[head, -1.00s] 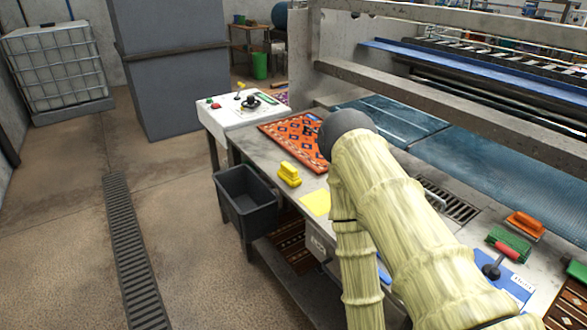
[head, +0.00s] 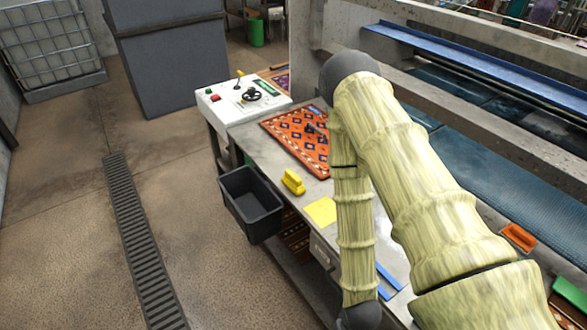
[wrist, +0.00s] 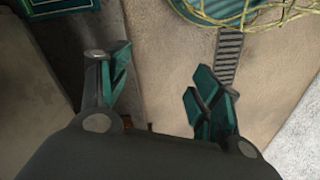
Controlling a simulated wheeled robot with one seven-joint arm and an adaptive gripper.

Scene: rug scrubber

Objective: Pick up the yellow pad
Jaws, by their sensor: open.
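The yellow pad (head: 321,211) is a flat, thin square lying on the grey workbench (head: 262,146) in the head view. It lies left of my forearm, near the bench's front edge. My gripper (wrist: 165,85) shows in the wrist view with its two fingers spread apart and nothing between them. Beyond the fingers is floor with a drain grate. The pad is not seen in the wrist view. In the head view my gripper is out of sight, below the bottom edge of the picture.
A yellow brush (head: 293,181) lies just behind the pad. An orange patterned rug (head: 300,140) lies farther back. A dark bin (head: 250,203) hangs at the bench's front. A control box (head: 243,101) stands at the far end. Blue strips (head: 388,278) lie right of my forearm.

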